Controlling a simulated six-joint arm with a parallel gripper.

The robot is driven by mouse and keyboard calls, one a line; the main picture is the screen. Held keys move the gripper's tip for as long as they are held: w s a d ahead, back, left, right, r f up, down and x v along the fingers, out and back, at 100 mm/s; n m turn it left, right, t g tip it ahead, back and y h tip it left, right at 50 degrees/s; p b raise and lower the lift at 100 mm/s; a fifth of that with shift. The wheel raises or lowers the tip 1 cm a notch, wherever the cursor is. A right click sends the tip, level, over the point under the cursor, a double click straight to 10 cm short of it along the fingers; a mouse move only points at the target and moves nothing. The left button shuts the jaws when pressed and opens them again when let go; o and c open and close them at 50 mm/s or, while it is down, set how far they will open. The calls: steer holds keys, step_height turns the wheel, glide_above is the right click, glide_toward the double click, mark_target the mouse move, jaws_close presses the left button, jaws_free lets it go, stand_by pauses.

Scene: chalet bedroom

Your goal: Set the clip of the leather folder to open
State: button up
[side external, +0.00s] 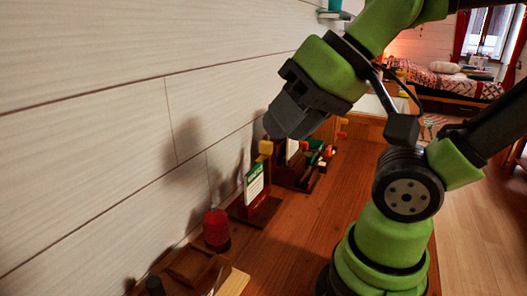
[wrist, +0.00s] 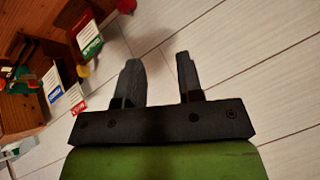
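My gripper (wrist: 160,72) is open, with two dark fingers apart and nothing between them in the wrist view. In the side view my gripper (side external: 270,130) points down and left, close to the wall. Just below it is a yellow knob (side external: 265,147) above a brown upright holder with a green-topped white card (side external: 254,182). This brown holder (side external: 262,212) may be the leather folder; I cannot be sure. A green-topped card (wrist: 89,40) also shows in the wrist view, left of the fingers. I cannot make out the clip or its setting.
A red bottle (side external: 216,228) and a brown wooden tray (side external: 190,265) stand nearer the camera along the wall. More brown holders with coloured parts (side external: 312,160) stand farther back. The white plank wall (side external: 100,130) is close behind. The wooden tabletop (side external: 290,250) is clear in front.

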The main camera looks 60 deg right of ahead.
steer(key=o, duration=0.3)
steer(key=shift+w, duration=0.1)
steer(key=shift+o, duration=0.7)
steer(key=w+d+r+m+g+h, duration=0.1)
steer(key=w+d+r+m+g, duration=0.1)
steer(key=w+d+m, duration=0.2)
steer(key=w, duration=0.3)
steer(key=shift+d+r, duration=0.2)
steer(key=shift+d, duration=0.2)
steer(key=m+g+h, duration=0.1)
steer(key=m+g, duration=0.4)
steer(key=m, duration=0.5)
glide_toward(266, 142)
steer(key=shift+w+a, duration=0.1)
steer(key=shift+a, duration=0.2)
steer(key=shift+d+f, duration=0.25)
steer(key=shift+d, duration=0.05)
steer(key=shift+d+f, duration=0.1)
steer(key=shift+f, duration=0.25)
step_height(266, 142, down, 9)
steer(key=shift+f, duration=0.15)
